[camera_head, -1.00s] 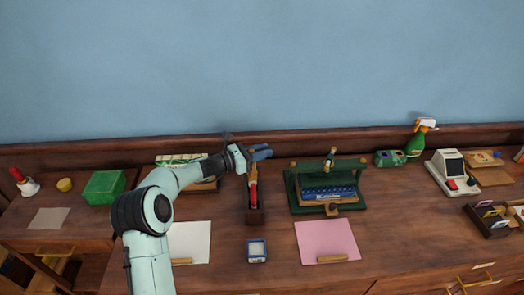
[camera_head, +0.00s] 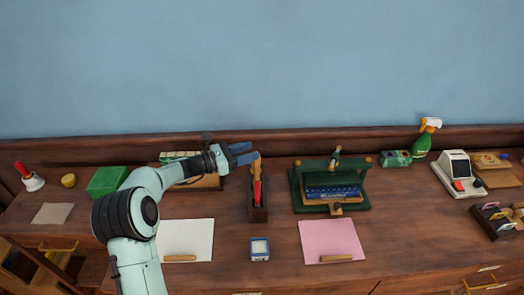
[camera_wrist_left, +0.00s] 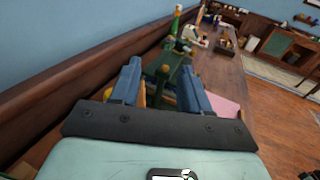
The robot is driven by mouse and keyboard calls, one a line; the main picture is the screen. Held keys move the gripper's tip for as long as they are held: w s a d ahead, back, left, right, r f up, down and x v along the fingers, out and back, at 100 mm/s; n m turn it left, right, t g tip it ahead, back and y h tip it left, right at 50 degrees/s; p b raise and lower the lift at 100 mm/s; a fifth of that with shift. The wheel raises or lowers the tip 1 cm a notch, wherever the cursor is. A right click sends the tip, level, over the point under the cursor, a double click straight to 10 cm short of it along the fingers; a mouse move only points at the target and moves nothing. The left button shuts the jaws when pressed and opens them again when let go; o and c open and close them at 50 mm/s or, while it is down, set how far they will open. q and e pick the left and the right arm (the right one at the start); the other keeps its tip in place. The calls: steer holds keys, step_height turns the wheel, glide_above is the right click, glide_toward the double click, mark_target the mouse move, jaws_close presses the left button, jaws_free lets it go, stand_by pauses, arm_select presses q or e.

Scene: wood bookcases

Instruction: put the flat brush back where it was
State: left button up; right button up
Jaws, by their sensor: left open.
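A dark narrow holder (camera_head: 258,214) stands on the bench with a red-handled tool (camera_head: 257,190) and a wooden handle tip (camera_head: 256,160) upright in it. I take one of these for the flat brush, but its bristles are hidden and I cannot tell which one. My left gripper (camera_head: 248,153) is open just left of and behind the handle tops, apparently with nothing between its fingers. In the left wrist view its two blue fingers (camera_wrist_left: 160,88) are spread, with wooden-coloured bits partly hidden behind them. My right gripper is not in view.
A green press (camera_head: 363,200) stands right of the holder. A white sheet (camera_head: 190,236), a small blue-and-white box (camera_head: 259,249) and a pink sheet (camera_head: 330,238) lie in front. A green box (camera_head: 106,181) is at left. A raised ledge runs along the wall.

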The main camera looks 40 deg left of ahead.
arm_select(q)
steer(key=v, duration=0.5)
stand_by(0.6)
